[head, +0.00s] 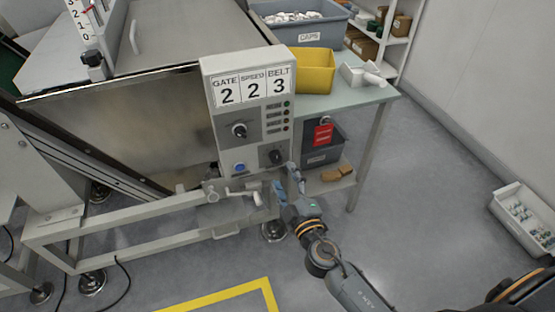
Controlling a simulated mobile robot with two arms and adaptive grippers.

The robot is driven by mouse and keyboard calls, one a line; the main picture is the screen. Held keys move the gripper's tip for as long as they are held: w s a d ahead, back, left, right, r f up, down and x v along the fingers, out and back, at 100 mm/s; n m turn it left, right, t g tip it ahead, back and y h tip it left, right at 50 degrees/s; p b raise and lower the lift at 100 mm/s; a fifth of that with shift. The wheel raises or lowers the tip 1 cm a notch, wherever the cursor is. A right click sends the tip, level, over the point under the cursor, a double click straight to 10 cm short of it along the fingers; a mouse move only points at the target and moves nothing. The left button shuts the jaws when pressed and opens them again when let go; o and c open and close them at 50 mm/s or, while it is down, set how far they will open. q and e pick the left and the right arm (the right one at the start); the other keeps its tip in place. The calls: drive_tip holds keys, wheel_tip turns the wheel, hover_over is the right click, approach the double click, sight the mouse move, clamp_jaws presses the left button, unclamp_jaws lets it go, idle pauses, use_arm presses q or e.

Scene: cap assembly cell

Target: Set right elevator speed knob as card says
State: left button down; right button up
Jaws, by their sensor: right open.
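A grey control box (208,85) stands at the front of the machine. The card (252,87) on it reads GATE 2, SPEED 2, BELT 3. A larger black knob (239,130) sits at the box's middle left, and a second black knob (276,156) at its lower right. Their scale marks are too small to read, and I cannot tell which one is labelled speed. My right gripper (285,175) is open and empty, just below the lower right knob, with its fingertips close to it. Whether they touch it is unclear. My left gripper is out of view.
A blue button (239,167) is low on the box, above a crank handle (243,196) and frame rail. A yellow bin (304,71) and caps crate (305,30) stand on the table (335,101). A red tag (323,134) hangs below.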

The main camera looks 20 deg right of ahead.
sight(276, 160)
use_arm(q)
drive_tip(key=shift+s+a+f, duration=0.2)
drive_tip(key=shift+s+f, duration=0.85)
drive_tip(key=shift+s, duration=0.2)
use_arm(e)
drive_tip(key=w, duration=0.6)
drive_tip(key=shift+w+a, duration=0.1)
drive_tip(key=shift+c, duration=0.4)
drive_tip(key=c, duration=1.1)
